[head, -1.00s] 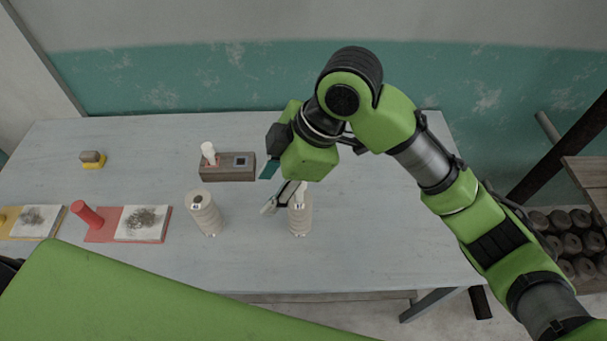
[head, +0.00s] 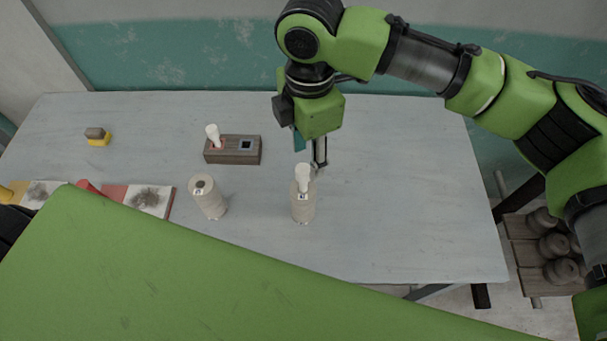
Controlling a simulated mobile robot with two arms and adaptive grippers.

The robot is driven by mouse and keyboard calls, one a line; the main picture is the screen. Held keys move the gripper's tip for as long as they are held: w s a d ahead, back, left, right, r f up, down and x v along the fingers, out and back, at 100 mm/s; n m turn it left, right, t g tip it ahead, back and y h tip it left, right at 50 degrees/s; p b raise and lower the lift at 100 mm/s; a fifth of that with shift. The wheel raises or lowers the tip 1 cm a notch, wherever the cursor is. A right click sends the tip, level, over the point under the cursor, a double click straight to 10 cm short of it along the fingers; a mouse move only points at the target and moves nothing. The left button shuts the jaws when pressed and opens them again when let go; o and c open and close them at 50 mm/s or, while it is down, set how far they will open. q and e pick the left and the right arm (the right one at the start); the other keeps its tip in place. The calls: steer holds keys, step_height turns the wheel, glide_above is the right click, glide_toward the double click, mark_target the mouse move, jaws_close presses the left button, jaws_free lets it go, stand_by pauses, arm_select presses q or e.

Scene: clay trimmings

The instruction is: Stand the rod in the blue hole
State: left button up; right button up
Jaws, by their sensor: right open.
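A wooden block (head: 218,157) stands near the back of the table. A white rod (head: 212,134) stands upright in its left, red-marked hole. Its right hole (head: 246,145) is square, dark and blue-grey rimmed, and looks empty. A second white rod-like piece (head: 303,176) stands on top of a pale ribbed spool (head: 303,209). My right gripper (head: 319,166) is open, pointing down just behind that piece. It appears empty, though one finger is partly hidden. My left gripper is out of view.
A yellow-based sponge-like block (head: 97,137) lies at far left, with a red cylinder (head: 88,188) and red board (head: 113,191) in front. The table's right side is clear. My green body part covers the front.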

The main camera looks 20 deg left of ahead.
mark_target(303, 169)
steer(key=shift+f, duration=0.8)
steer(key=f, duration=0.1)
steer(key=f+p, duration=0.1)
steer(key=f, duration=0.1)
steer(key=a+f+p, duration=0.1)
steer(key=shift+s+f, duration=0.15)
steer(key=shift+f, duration=0.25)
steer(key=shift+d+f, duration=0.1)
steer(key=shift+f, duration=0.2)
jaws_close()
